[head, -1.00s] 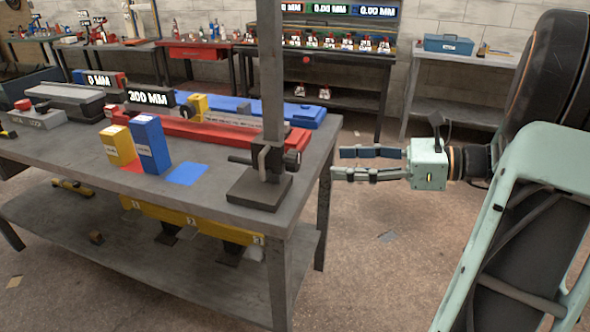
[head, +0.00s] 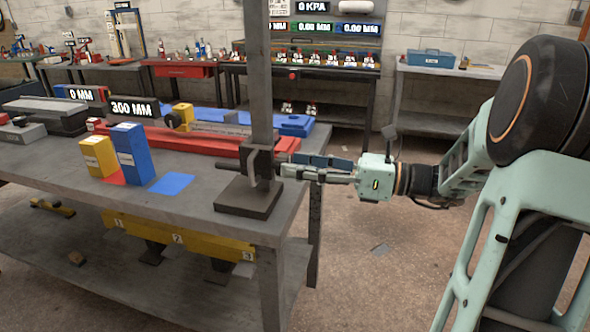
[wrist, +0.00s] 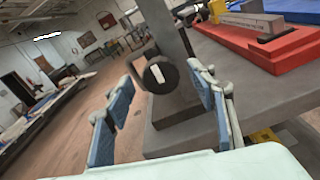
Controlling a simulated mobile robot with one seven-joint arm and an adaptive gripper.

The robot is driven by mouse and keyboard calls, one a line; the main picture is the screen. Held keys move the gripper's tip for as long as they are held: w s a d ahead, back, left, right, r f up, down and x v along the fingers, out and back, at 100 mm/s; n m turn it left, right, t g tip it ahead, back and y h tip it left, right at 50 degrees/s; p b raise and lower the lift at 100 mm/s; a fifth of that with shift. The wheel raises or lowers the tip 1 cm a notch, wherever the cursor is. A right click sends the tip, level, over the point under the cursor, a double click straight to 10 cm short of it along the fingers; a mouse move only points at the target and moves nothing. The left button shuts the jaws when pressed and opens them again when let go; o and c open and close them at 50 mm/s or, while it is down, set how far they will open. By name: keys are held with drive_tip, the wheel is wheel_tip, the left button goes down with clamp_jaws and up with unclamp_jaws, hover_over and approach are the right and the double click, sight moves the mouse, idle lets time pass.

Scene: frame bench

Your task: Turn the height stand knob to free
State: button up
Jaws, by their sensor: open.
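The height stand (head: 261,90) is a grey post on a dark square base (head: 248,197) at the bench's near right corner. A dark clamp block on the post carries a round black knob with a white mark, seen face-on in the wrist view (wrist: 159,76). The mark is close to upright in that view. My gripper (head: 284,166) is open and level, pointing left at the knob side of the clamp. In the wrist view its two blue-padded fingers (wrist: 160,105) stand on either side of the knob, with gaps visible. Whether the fingertips reach past the knob is unclear.
The grey bench (head: 200,208) holds a yellow block (head: 97,157), a taller blue block (head: 130,152), a red rail (head: 180,141) and a display reading 300 MM (head: 133,108). A rod (head: 228,166) sticks out left of the clamp.

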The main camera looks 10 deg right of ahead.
drive_tip(key=shift+w+a, duration=0.35)
drive_tip(key=shift+a, duration=0.25)
drive_tip(key=c, duration=1.1)
